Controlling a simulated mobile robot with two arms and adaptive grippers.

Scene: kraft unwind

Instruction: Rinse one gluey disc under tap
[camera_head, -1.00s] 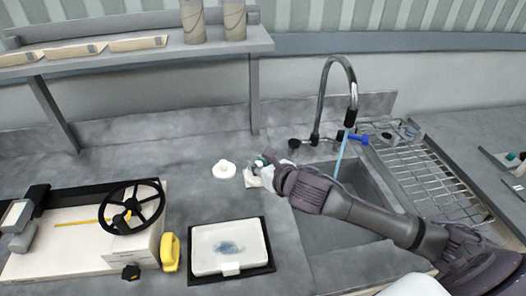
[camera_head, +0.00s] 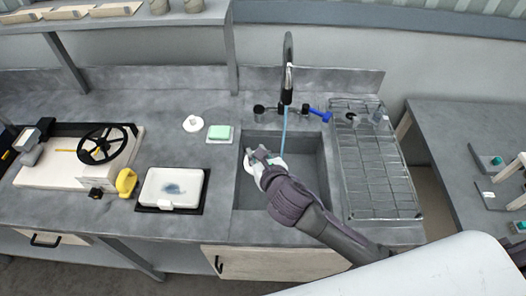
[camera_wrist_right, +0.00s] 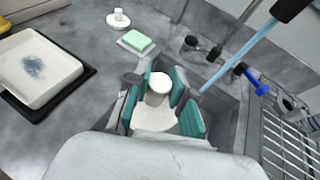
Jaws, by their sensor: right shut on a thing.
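My right gripper (camera_head: 262,162) is over the left part of the sink basin (camera_head: 250,192), just left of the water stream (camera_head: 285,130) from the running tap (camera_head: 288,70). In the right wrist view its green-padded fingers (camera_wrist_right: 163,103) are shut on a white disc with a round knob (camera_wrist_right: 155,117). Glue on it cannot be made out. The stream (camera_wrist_right: 240,55) passes to the right of the held disc, apart from it. A second white knobbed disc (camera_head: 193,124) lies on the counter and shows in the wrist view (camera_wrist_right: 118,19). My left gripper is not in view.
A green sponge (camera_head: 220,132) lies on a white dish left of the sink. A white tray with a blue smear (camera_head: 172,187) stands on a black mat. Blue tap handle (camera_head: 321,115) and wire drying rack (camera_head: 375,165) are at the right. A shelf (camera_head: 120,22) overhangs the back left.

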